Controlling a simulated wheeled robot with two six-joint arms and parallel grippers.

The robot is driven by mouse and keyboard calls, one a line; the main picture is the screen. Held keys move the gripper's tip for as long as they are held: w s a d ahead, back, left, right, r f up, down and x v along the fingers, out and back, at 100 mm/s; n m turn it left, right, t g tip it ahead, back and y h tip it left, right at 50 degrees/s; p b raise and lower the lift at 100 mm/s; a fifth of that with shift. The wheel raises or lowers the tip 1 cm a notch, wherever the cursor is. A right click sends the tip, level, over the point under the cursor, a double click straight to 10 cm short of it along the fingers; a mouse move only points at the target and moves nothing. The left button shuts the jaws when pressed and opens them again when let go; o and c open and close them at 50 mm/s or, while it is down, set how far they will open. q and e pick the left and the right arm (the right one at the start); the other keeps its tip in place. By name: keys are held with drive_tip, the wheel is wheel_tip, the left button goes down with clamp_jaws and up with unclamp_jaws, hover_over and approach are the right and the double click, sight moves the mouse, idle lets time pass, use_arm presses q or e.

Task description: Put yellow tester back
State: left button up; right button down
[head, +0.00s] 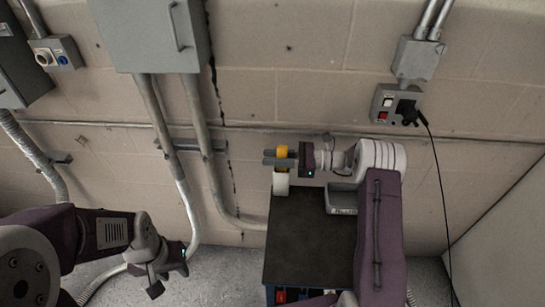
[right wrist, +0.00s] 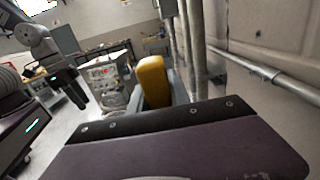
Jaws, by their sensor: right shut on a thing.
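The yellow tester (head: 282,152) is held upright between the fingers of my right gripper (head: 270,158), near the back left corner of the dark cart top (head: 305,240). A white part (head: 281,184) shows directly below the yellow; I cannot tell whether it belongs to the tester or stands on the cart. In the right wrist view the yellow tester (right wrist: 153,80) sits beyond the gripper's dark edge, its lower end hidden. My left gripper (head: 165,272) hangs at the lower left, away from the cart, with nothing visible in it; its finger gap is unclear.
A grey box-like tray (head: 341,199) lies at the back right of the cart top. A wall switch box (head: 393,103) has a black plug and a hanging cable (head: 440,185). Conduits (head: 208,150) run down the wall left of the cart. The middle of the cart top is clear.

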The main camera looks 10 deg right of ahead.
drive_tip(key=shift+f+b, duration=0.3)
drive_tip(key=shift+f, duration=0.15)
idle(0.3)
drive_tip(key=c, duration=1.1)
unclamp_jaws()
drive_tip(key=b+v, duration=0.1)
drive_tip(key=v, duration=0.8)
drive_tip(key=shift+d, duration=0.1)
